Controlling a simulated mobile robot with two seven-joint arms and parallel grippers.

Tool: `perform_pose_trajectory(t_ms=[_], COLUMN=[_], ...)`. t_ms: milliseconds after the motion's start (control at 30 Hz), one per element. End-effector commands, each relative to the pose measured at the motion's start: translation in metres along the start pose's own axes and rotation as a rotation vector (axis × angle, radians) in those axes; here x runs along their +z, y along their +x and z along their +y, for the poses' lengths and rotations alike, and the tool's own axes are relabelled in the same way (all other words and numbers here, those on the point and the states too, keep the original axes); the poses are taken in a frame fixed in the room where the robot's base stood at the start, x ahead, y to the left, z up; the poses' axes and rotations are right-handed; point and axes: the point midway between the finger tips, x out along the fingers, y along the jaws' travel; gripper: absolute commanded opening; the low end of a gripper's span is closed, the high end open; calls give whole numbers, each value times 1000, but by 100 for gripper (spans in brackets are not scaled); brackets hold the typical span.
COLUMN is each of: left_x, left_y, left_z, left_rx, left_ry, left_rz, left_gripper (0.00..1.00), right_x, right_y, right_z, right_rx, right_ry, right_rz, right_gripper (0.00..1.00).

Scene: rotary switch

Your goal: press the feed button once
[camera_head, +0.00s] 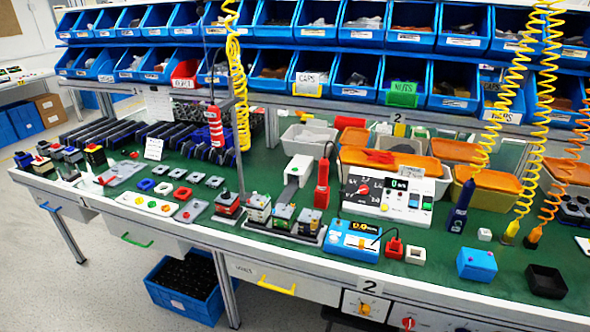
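A white control box (352,206) stands on the green bench top (300,262), right of centre. It carries a dial, a small lit display (404,184) and several small coloured buttons; a green button (413,200) is on its right part. A blue device (345,238) with a small screen lies in front of it. Any label naming a feed button is too small to read, so I cannot tell which button it is. Neither of my grippers is in view.
Blue bins (407,22) fill two rows at the back. A red hand tool (322,182) stands left of the box. A blue box (477,264) and a black tray (545,281) lie front right.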

Motion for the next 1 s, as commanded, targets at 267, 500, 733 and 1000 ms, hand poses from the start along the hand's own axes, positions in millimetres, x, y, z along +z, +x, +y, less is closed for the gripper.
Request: perform_pose_trajectory(t_ms=[267,500,733,1000], left_x=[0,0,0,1], left_y=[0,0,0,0], left_z=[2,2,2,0], left_rx=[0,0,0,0], left_ry=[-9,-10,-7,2], left_rz=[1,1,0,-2], left_gripper=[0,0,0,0], right_x=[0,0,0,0], right_y=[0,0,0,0], right_z=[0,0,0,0], right_rx=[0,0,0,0], right_ry=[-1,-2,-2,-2], right_rz=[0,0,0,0], right_gripper=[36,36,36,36])
